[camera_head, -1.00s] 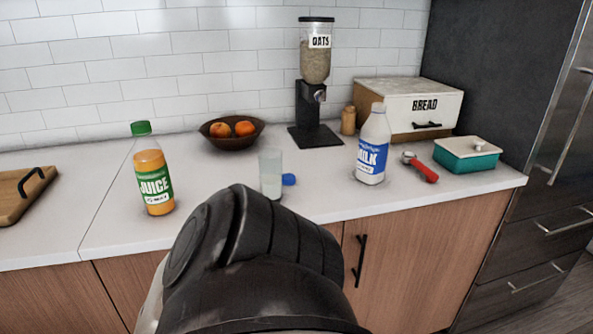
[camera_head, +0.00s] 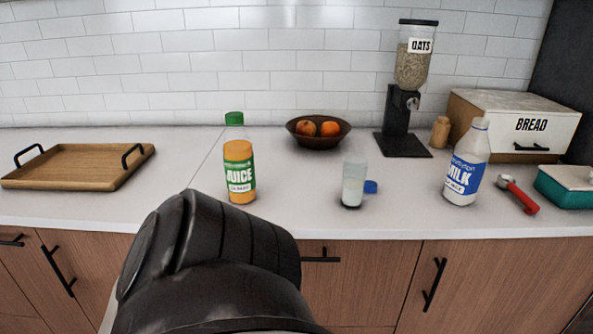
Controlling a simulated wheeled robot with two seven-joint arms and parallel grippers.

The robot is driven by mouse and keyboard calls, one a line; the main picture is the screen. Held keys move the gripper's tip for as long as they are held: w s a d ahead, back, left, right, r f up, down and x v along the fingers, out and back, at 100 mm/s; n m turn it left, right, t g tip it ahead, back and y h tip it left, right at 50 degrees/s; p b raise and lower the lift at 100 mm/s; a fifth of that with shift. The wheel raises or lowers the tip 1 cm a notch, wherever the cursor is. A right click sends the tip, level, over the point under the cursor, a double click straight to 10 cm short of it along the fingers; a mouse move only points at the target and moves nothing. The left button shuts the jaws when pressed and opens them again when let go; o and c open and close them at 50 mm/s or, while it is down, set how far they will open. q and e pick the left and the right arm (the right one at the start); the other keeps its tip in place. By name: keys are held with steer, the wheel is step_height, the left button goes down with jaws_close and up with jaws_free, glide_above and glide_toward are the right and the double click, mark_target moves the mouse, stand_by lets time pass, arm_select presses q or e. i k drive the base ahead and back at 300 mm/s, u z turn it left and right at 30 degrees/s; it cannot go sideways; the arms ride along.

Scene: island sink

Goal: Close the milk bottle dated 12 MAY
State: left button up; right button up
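A white milk bottle (camera_head: 467,165) with a blue MILK label stands upright on the counter at the right. Its top looks white and no blue cap shows on it. The date print on its label is too small to read. A small blue cap (camera_head: 371,187) lies on the counter just right of a glass (camera_head: 354,182) that looks partly filled with something pale. A dark part of my own arm fills the lower middle of the view. Neither of my grippers' fingertips shows.
A juice bottle (camera_head: 239,170) with a green cap stands left of the glass. A fruit bowl (camera_head: 318,141), an oats dispenser (camera_head: 405,120) and a bread box (camera_head: 468,108) stand behind. A red-handled tool (camera_head: 523,199) and a teal dish (camera_head: 566,195) lie right. A wooden tray (camera_head: 75,179) lies left.

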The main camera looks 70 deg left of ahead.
mark_target(469, 158)
steer(key=u, duration=1.65)
